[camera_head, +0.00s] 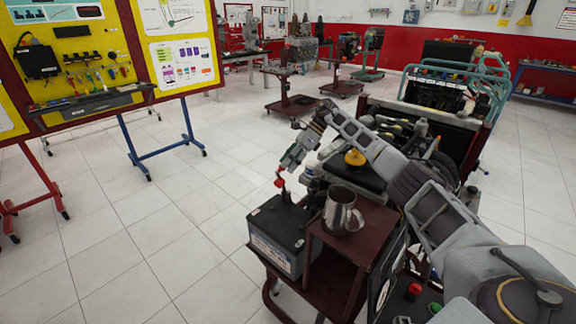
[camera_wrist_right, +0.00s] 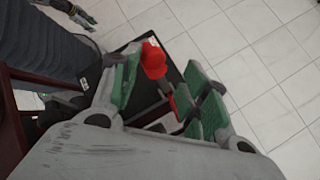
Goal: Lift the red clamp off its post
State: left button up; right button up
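In the right wrist view, the clamp (camera_wrist_right: 153,60) lies between the two green-padded fingers of the right gripper (camera_wrist_right: 162,70). The fingers are apart. The clamp is close to the left pad, with a gap to the right pad; contact is unclear. The post under the clamp is mostly hidden.
A metal jug (camera_head: 342,211) stands on the dark red stand (camera_head: 375,222) right of the battery. An engine trainer (camera_head: 430,128) stands behind my right arm. Tool boards (camera_head: 72,50) stand at the left. The tiled floor (camera_head: 150,230) left of the battery is clear.

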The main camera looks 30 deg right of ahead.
jog(key=v, duration=1)
jog(key=shift+d+r, duration=0.2)
jog(key=shift+d, duration=0.2)
jog(key=shift+r, duration=0.15)
pick_arm(q)
jog(key=s+a+r+p, duration=0.1)
jog(key=s+a+p, duration=0.1)
jog(key=s+p, duration=0.8)
jog(key=s+a+r+g+p, duration=0.1)
jog(key=s+a+r+p, duration=0.1)
jog(key=s+p, duration=0.9)
jog(key=shift+a+p, duration=0.4)
jog(key=shift+p, duration=0.1)
pick_arm(e)
notch_tip(320, 180, up, 22)
pick_arm(q)
jog(key=shift+r, duration=0.1)
